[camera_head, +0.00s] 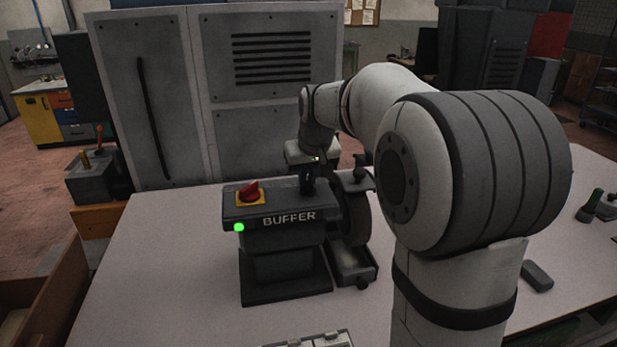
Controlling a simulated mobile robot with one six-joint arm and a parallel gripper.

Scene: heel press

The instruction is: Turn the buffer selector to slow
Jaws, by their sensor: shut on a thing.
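The buffer (280,245) is a dark grey machine with the word BUFFER on its front, standing on the pale table. My gripper (308,188) points down at the right end of the buffer's top panel, its dark fingers shut. The buffer selector itself is hidden behind the fingers, which are shut on it at that spot; its setting cannot be read. A red knob on a yellow plate (249,193) sits at the left of the same panel, apart from my gripper. A green lamp (239,227) glows on the front left corner.
A dark buffing wheel (356,215) stands close to the right of my gripper, with a small tray (353,262) below it. A tall grey cabinet (165,95) stands behind the table. The table (160,270) is clear left of the buffer.

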